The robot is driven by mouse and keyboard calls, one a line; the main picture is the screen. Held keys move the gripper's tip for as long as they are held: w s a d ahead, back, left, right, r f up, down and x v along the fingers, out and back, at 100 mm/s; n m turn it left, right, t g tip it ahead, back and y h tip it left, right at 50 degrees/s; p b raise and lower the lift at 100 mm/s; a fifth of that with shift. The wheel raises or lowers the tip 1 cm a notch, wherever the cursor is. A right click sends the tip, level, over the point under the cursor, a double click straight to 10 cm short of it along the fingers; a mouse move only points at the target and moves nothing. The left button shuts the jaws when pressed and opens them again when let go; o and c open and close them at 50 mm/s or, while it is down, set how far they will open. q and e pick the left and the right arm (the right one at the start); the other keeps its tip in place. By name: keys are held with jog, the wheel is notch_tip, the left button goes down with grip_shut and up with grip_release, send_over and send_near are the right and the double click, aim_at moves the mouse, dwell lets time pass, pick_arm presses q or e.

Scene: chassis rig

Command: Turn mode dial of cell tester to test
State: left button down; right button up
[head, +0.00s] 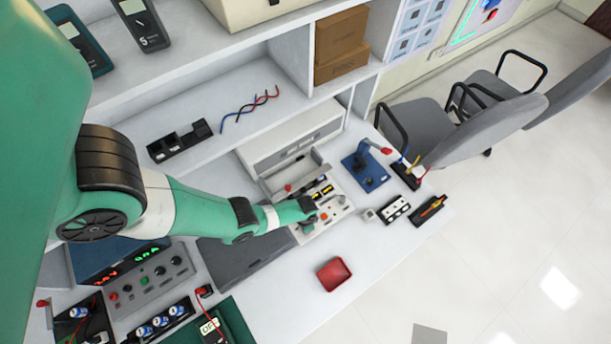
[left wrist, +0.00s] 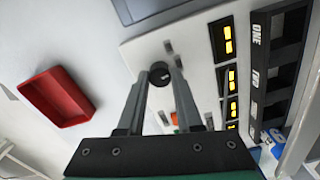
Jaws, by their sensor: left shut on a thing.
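The cell tester (head: 338,204) is a pale panel on the white bench, with small yellow-lit displays and small controls. In the left wrist view its panel (left wrist: 196,38) fills the middle, with several black displays showing yellow digits (left wrist: 228,40) along the right. The mode dial (left wrist: 159,76) is a small round black knob between my fingertips. My left gripper (head: 313,208) is over the tester's near left part; in the left wrist view its two fingers (left wrist: 161,78) are shut on the knob. The dial's markings cannot be read. My right gripper is not in view.
A red tray (head: 334,274) lies on the bench in front of the tester. A black slotted holder marked ONE and TWO (left wrist: 268,72) borders the displays. A blue fixture (head: 366,170) stands right of the tester. Grey chairs (head: 440,125) stand beyond the bench.

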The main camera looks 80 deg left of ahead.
pick_arm(q)
jog(key=shift+m, duration=1.1)
jog(key=c, duration=0.6)
grip_release()
jog(key=shift+r, duration=0.1)
notch_tip(320, 180, up, 11)
jog(key=p, duration=1.1)
jog(key=shift+r+p, duration=0.2)
jog(key=shift+p, duration=0.1)
